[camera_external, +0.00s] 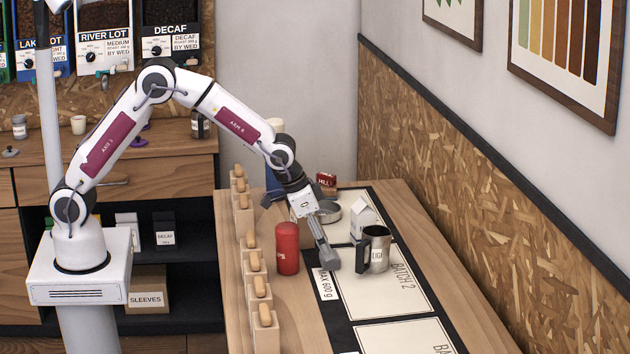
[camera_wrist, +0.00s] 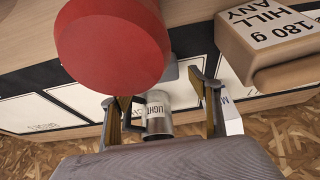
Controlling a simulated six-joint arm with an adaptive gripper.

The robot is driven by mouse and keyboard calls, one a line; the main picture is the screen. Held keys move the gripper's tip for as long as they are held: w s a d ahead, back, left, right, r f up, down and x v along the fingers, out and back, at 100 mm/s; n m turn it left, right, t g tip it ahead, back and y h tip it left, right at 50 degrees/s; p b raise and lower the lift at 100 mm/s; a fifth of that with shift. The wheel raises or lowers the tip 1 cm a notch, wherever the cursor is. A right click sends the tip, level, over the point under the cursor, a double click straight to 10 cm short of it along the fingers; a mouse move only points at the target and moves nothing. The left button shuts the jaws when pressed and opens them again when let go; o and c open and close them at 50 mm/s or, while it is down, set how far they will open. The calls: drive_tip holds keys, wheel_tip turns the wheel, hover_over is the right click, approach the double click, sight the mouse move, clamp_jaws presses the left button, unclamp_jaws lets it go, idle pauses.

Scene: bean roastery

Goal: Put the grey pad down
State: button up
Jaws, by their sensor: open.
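A small grey piece (camera_wrist: 171,73) shows beyond my fingertips in the wrist view, partly hidden by the red canister; it may be the grey pad, but its shape is unclear. In the external view a dark grey block (camera_external: 333,263) shows at the lower end of my gripper (camera_external: 328,252), beside the metal mug (camera_external: 375,249); I cannot tell pad from fingertip there. In the wrist view my gripper (camera_wrist: 162,98) has its two fingers wide apart. The mug (camera_wrist: 158,115) appears between them, farther off. No object is clearly held, and contact with the mat is unclear.
A red canister (camera_external: 287,248) stands left of my gripper and looms large in the wrist view (camera_wrist: 112,38). A white carton (camera_external: 362,214) and a metal dish (camera_external: 327,211) stand behind. Several wooden bins (camera_external: 254,268) line the left table edge. The front mat panel (camera_external: 400,338) is clear.

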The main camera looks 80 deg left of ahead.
drive_tip(key=v, duration=0.9)
drive_tip(key=shift+r, duration=0.1)
idle(0.5)
drive_tip(key=s+a+r, duration=0.2)
drive_tip(key=s+r, duration=0.4)
drive_tip(key=s, duration=0.3)
drive_tip(key=s+a+r, duration=0.2)
drive_tip(key=s+r, duration=0.3)
drive_tip(key=s, duration=0.5)
drive_tip(key=s+a+f+t, duration=0.1)
drive_tip(key=s+a, duration=0.1)
drive_tip(key=s, duration=1.7)
drive_tip(key=shift+o, duration=0.2)
